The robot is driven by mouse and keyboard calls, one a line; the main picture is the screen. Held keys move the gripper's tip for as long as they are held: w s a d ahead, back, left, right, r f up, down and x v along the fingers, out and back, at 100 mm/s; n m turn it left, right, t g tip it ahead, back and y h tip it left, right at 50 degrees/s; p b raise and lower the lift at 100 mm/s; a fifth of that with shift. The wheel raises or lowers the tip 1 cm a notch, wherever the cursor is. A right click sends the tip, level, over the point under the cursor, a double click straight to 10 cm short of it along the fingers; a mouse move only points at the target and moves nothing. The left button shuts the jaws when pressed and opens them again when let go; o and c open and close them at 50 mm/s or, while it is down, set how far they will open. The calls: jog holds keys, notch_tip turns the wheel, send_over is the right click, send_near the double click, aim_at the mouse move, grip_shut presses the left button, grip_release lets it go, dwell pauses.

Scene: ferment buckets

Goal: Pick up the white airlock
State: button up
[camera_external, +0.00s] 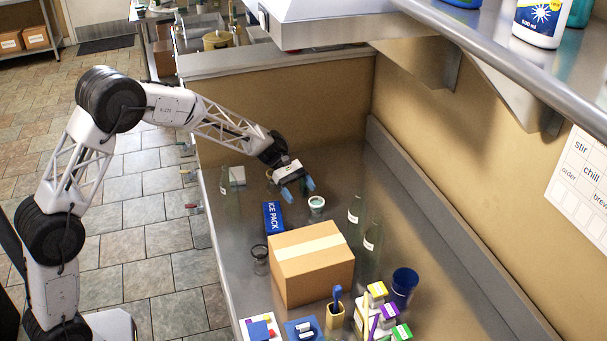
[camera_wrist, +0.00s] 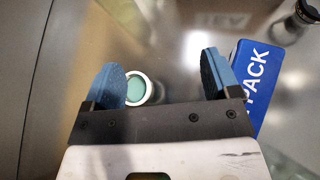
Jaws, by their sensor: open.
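I cannot make out for sure which thing is the white airlock. A small round white-rimmed thing with a green middle (camera_external: 317,203) stands on the steel counter, just right of my gripper (camera_external: 298,190). In the wrist view this white-rimmed thing (camera_wrist: 147,90) shows between the two blue fingers, close to the left finger and partly hidden by it. My gripper (camera_wrist: 160,78) is open, with nothing held between its fingers. A small white block (camera_external: 237,176) stands farther left, behind a clear bottle.
A blue ice pack (camera_external: 272,216) lies left of the white-rimmed thing; it is close to the right finger in the wrist view (camera_wrist: 260,75). A cardboard box (camera_external: 312,268) stands in front. Clear bottles (camera_external: 371,240) stand to the right, and a dark-rimmed glass (camera_external: 260,258) to the left.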

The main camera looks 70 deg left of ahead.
aim_at(317, 204)
jog(key=w+a+f+n, duration=0.1)
jog(key=a, duration=0.1)
jog(key=w+a+f+n+t, duration=0.1)
jog(key=a+f, duration=0.1)
jog(key=w+a+f+h, duration=0.1)
jog(key=a+f, duration=0.1)
jog(key=a, duration=0.1)
jog(key=shift+w+f+n+t, duration=0.2)
jog(key=shift+n+t, duration=0.2)
jog(key=shift+x, duration=1.3)
jog(key=shift+x, duration=2.6)
jog(key=shift+f, duration=0.1)
jog(key=shift+a, duration=0.1)
jog(key=c, duration=1)
